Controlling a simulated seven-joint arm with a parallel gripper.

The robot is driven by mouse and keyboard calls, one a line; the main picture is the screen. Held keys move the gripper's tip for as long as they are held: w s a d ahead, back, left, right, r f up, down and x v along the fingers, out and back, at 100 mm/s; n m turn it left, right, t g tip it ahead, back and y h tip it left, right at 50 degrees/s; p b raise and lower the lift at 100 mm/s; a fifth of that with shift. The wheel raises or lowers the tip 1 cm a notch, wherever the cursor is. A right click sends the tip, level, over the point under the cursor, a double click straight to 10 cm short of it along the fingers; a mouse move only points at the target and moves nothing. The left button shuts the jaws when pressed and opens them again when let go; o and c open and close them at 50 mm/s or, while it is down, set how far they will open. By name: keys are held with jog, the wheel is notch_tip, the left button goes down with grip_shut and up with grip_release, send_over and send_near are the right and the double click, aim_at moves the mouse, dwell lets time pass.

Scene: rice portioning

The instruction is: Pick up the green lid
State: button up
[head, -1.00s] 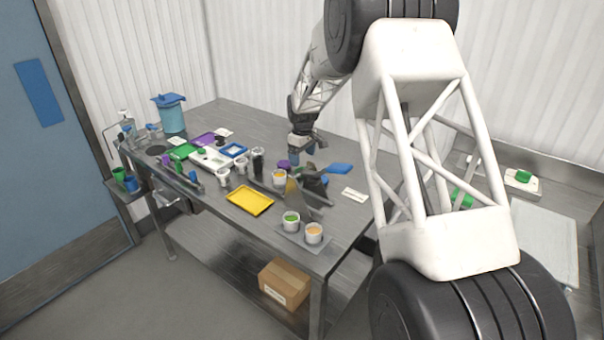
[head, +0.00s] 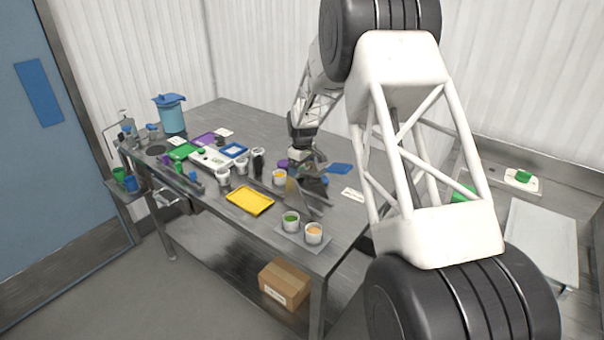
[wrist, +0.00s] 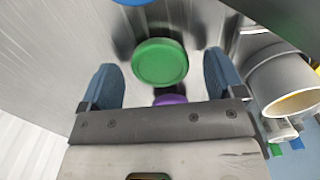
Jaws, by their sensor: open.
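The green lid (wrist: 160,61) is a round disc in the upper middle of the wrist view. It lies between and slightly ahead of the two blue fingers of my gripper (wrist: 164,76), with a gap on both sides. The gripper is open and holds nothing. In the head view my gripper (head: 310,172) is low over the right part of the table, and I cannot make out the lid there.
A purple lid (wrist: 170,100) sits just behind the green one, partly hidden by my gripper. A grey-white cup (wrist: 284,80) is close on the right. A yellow tray (head: 249,201), two filled cups and a blue flat piece (head: 340,169) are nearby.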

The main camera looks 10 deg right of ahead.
jog(key=shift+f, duration=0.35)
dwell(0.3)
jog(key=c, duration=1.1)
jog(key=shift+r, duration=0.15)
jog(key=shift+r, duration=4.9)
jog(key=shift+a, duration=0.1)
jog(key=s+a, duration=0.2)
jog(key=s+a+r, duration=0.1)
jog(key=s+a, duration=0.1)
jog(key=a, duration=0.1)
jog(key=s+a, duration=0.2)
jog(key=a, duration=0.1)
jog(key=shift+s+a+r, duration=0.15)
jog(key=shift+s+a, duration=0.1)
